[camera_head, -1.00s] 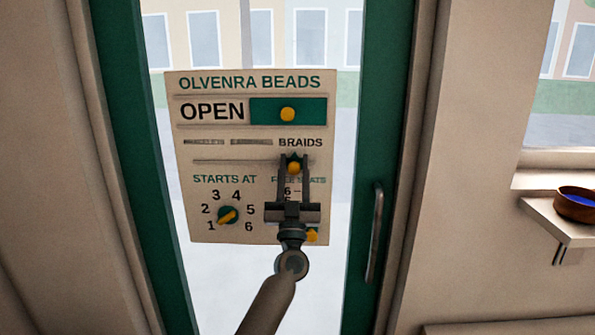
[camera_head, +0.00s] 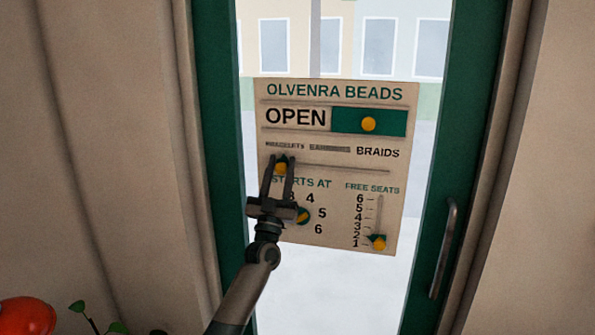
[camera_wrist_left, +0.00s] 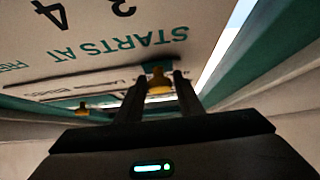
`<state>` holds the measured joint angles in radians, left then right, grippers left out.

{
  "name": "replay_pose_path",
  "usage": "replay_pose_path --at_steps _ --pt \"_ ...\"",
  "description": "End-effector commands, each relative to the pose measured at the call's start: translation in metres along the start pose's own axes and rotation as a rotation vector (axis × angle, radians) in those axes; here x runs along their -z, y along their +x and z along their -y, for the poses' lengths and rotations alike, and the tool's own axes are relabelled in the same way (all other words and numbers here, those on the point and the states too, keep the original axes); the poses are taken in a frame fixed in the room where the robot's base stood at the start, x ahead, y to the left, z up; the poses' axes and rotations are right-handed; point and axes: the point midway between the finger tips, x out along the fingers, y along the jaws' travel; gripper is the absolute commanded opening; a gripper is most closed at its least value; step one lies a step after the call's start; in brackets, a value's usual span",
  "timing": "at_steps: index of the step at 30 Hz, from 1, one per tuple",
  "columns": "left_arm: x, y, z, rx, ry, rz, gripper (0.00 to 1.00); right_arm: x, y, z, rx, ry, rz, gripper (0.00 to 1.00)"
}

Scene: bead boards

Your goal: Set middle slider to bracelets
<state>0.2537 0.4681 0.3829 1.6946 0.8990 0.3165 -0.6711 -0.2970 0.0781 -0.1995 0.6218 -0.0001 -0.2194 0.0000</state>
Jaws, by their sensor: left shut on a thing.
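The bead board (camera_head: 330,235) hangs on the glass door. Its middle slider has a yellow knob (camera_head: 281,167) on a green base, at the left end of a horizontal track, below the small left word, which looks like "BRACELETS". BRAIDS stands in dark letters at the right end of that row. My left gripper (camera_head: 278,170) is shut on the knob, one finger on each side. The knob also shows between the fingers in the left wrist view (camera_wrist_left: 159,82). My gripper hides part of the STARTS AT dial (camera_head: 303,216). My right gripper is not in view.
The OPEN slider knob (camera_head: 368,124) sits above, at the right. The FREE SEATS slider knob (camera_head: 379,242) is at the bottom of its vertical track, near 1. A door handle (camera_head: 443,249) is right of the board. A red round thing (camera_head: 25,317) is at the lower left.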

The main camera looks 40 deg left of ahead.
Motion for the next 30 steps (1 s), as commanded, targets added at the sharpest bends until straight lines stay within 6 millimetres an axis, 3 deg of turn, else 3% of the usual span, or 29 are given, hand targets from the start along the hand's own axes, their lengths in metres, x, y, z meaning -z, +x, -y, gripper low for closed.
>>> replay_pose_path --at_steps 11,12,13,30 --pt "-0.0009 -0.0004 0.0048 0.002 0.001 0.002 0.0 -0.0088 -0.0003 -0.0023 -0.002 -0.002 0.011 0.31" --pt "-0.0008 -0.0003 0.0048 0.003 0.001 0.001 0.41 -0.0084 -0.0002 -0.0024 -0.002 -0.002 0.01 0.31" --pt "-0.0008 -0.0003 0.0048 0.003 0.001 0.001 0.43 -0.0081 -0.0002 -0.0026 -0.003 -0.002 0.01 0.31" --pt "-0.0009 -0.0021 0.0037 0.001 0.0 0.001 0.43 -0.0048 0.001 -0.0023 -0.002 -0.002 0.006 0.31"
